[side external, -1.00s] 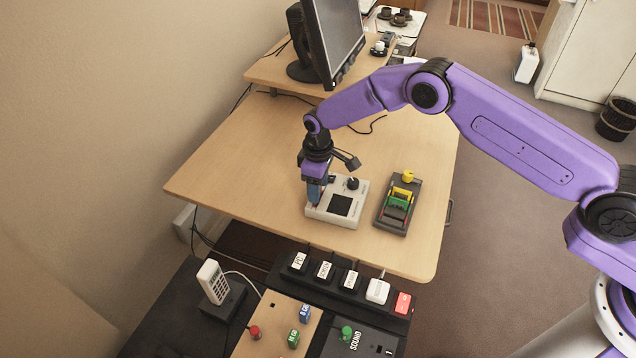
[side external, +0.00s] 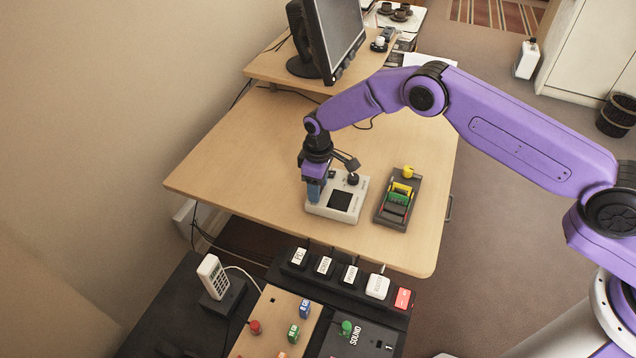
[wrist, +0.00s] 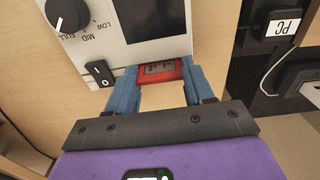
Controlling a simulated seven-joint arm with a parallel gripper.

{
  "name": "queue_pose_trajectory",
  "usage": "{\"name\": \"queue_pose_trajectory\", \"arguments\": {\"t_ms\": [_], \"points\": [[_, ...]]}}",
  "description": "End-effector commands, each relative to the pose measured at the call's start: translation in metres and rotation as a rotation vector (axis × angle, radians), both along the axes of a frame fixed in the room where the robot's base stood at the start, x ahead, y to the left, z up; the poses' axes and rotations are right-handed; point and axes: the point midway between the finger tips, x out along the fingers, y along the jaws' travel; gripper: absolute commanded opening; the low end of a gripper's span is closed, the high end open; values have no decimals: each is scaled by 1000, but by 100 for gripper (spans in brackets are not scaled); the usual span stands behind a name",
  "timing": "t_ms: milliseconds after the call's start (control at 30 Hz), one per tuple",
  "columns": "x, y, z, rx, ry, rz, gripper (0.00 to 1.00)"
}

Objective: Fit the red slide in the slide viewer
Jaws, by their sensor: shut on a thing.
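My gripper (side external: 314,192) points down at the left edge of the pale slide viewer (side external: 325,211), which has a dark square screen and a black knob. In the wrist view its blue fingers (wrist: 160,71) are shut on the red slide (wrist: 161,69), one at each side. The slide lies right at the edge of the viewer (wrist: 150,48). I cannot tell whether it is inside a slot or just against the edge. The fingers hide the slide in the side view.
A dark rack (side external: 390,220) with yellow and green slides stands right of the viewer. A monitor (side external: 335,38) is at the back. The desk (side external: 245,175) left of the viewer is clear.

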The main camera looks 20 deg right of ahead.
Motion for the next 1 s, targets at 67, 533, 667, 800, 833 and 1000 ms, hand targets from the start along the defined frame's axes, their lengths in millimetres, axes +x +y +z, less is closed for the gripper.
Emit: {"name": "queue_pose_trajectory", "arguments": {"t_ms": [67,533,667,800,833,1000], "points": [[0,0,-1,0,0,0,28],[0,0,-5,0,0,0,82],[0,-1,-6,-1,1,-1,82],[0,-2,-6,-2,2,-2,93],[0,-2,-6,-2,3,-2,93],[0,-2,-6,-2,3,-2,93]]}}
